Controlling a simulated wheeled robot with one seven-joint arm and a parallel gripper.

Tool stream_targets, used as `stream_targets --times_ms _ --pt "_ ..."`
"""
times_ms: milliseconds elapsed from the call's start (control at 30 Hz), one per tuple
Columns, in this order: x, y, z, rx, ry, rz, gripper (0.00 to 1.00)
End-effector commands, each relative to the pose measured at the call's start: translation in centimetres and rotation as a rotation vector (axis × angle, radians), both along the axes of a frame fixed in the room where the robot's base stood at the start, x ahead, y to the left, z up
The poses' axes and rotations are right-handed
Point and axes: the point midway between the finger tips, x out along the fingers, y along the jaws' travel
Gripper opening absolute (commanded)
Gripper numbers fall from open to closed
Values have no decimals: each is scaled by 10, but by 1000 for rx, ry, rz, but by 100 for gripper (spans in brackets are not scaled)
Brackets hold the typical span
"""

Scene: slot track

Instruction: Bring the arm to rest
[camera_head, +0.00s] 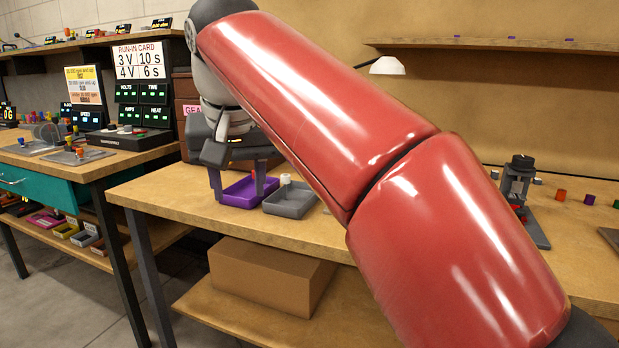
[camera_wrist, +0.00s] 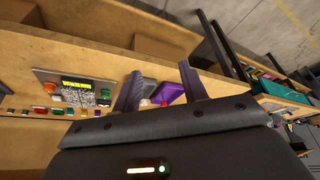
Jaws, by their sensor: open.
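My red arm reaches from the lower right to the upper left of the head view, over the wooden bench (camera_head: 170,200). My gripper (camera_head: 238,188) hangs at its far end, pointing down by the purple tray (camera_head: 236,202). Its two fingers are spread apart with nothing visible between them. They also show apart in the wrist view (camera_wrist: 160,72), where part of the purple tray (camera_wrist: 172,93) appears between them. I cannot tell how high the fingertips are above the tray.
A grey tray (camera_head: 292,203) sits right of the purple one. A cardboard box (camera_head: 270,275) stands on the lower shelf. A black press-like stand (camera_head: 520,190) and small coloured pieces (camera_head: 560,195) are at the right. A sign reading RUN-IN CARD (camera_head: 140,62) stands on the left bench.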

Motion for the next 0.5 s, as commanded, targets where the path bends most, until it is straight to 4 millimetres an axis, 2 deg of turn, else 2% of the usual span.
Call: stream_targets --times_ms 267,367,500 --pt "-4 -47 -16 0 -11 -24 43" --pt "-8 -69 -28 2 -16 -38 43" --pt "-22 -111 -54 4 -26 -66 43"
